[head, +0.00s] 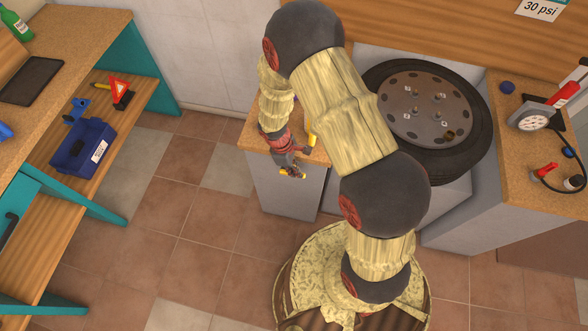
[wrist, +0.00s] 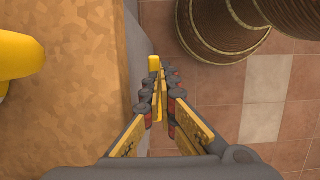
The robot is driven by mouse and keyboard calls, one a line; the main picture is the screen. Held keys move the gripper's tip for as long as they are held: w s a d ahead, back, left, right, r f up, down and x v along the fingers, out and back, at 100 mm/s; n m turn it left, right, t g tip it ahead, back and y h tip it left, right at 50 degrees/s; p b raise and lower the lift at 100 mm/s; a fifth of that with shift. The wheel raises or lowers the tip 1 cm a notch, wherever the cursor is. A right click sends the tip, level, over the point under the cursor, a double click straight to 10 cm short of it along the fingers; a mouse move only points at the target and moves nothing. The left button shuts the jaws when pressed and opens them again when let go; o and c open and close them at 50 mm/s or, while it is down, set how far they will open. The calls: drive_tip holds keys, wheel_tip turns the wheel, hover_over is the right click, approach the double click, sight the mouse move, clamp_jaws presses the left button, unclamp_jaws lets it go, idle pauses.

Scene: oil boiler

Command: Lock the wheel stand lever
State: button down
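The wheel stand (head: 455,195) is a light grey block with a tyre and wheel (head: 420,108) lying flat on top. A small yellow upright piece (head: 312,134) stands on the wooden counter left of the wheel; it may be the lever, but I cannot be sure. My gripper (head: 291,173) hangs by that counter's front edge, just below and left of this piece. A rounded yellow part (wrist: 15,55), apart from the fingers, shows at the left. My arm hides part of the stand.
The wooden counter (wrist: 75,75) edge runs close beside my fingers. A teal-framed workbench (head: 85,35) with a blue toolbox (head: 85,148) stands left. Tiled floor (head: 190,215) between is clear.

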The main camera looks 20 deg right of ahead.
drive_tip(key=shift+d+p+v, duration=0.15)
drive_tip(key=shift+p+v, duration=0.5)
drive_tip(key=shift+v, duration=0.05)
drive_tip(key=shift+d+p+v, duration=0.15)
drive_tip(key=shift+p+v, duration=0.45)
drive_tip(key=shift+v, duration=0.05)
wheel_tip(320, 180, up, 13)
drive_tip(key=p, duration=0.4)
drive_tip(key=shift+a, duration=0.25)
drive_tip(key=s+r+m+t+y+b, duration=0.1)
drive_tip(key=s+r+m+t, duration=0.2)
drive_tip(key=r, duration=1.2)
drive_tip(key=s+r+m+t+y+b, duration=0.1)
drive_tip(key=s+r+m+t+b, duration=0.1)
drive_tip(key=s+r+m+t, duration=0.2)
drive_tip(key=s+r+m, duration=0.3)
drive_tip(key=s+r, duration=0.4)
drive_tip(key=r, duration=0.5)
drive_tip(key=shift+s+r+m, duration=0.3)
drive_tip(key=shift+s+m, duration=0.05)
drive_tip(key=shift+m, duration=0.05)
